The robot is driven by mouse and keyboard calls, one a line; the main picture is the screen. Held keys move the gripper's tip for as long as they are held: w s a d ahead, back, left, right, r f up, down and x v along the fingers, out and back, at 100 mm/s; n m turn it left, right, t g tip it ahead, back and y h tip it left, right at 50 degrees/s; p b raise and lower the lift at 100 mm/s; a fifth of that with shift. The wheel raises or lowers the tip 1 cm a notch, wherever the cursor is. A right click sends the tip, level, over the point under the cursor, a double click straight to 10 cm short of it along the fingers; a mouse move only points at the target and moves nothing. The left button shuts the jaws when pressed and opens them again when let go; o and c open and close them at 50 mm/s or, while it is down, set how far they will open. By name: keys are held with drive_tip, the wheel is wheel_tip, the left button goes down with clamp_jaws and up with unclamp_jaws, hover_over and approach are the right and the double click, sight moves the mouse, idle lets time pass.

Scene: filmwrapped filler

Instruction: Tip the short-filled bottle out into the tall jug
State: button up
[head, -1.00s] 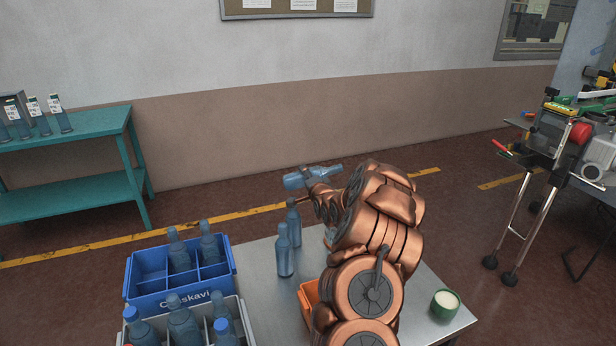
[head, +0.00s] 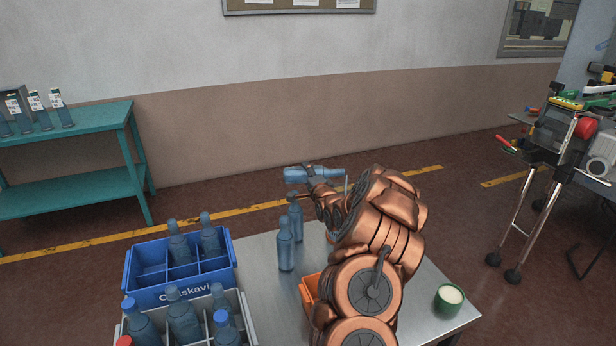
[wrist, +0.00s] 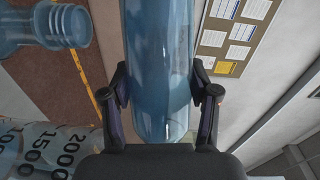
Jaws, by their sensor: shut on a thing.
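A translucent blue bottle (head: 298,174) is held above the table in my gripper (head: 309,172), lying about level with its neck to the right. In the wrist view the fingers of my gripper (wrist: 160,92) close on both sides of the bottle (wrist: 160,45). A thin bluish upright streak shows at the bottle's mouth; I cannot tell for sure that it is liquid. The tall jug (wrist: 45,150), clear with printed marks such as 2000 and 1500, shows at the lower left of the wrist view. In the head view my arm hides the jug.
Two blue bottles (head: 286,245) stand upright on the metal table (head: 258,262). A blue crate (head: 150,290) and a grey crate (head: 248,325) with bottles are at left. An orange bin (head: 308,296) is partly behind my arm. A green cup (head: 448,300) stands at right.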

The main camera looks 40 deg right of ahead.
drive_tip(key=shift+f+m+t+b, duration=0.3)
drive_tip(key=shift+f+m+b, duration=0.35)
drive_tip(key=shift+b, duration=0.25)
drive_tip(key=shift+s+d+r+m+b, duration=0.15)
drive_tip(key=shift+r+m+b, duration=0.45)
drive_tip(key=shift+m, duration=0.25)
drive_tip(key=shift+s+d+r+m+t+h+b, duration=0.2)
drive_tip(key=shift+r+m+t+h+b, duration=0.15)
drive_tip(key=shift+r+m+b, duration=0.2)
drive_tip(key=shift+r+m, duration=0.25)
idle(1.6)
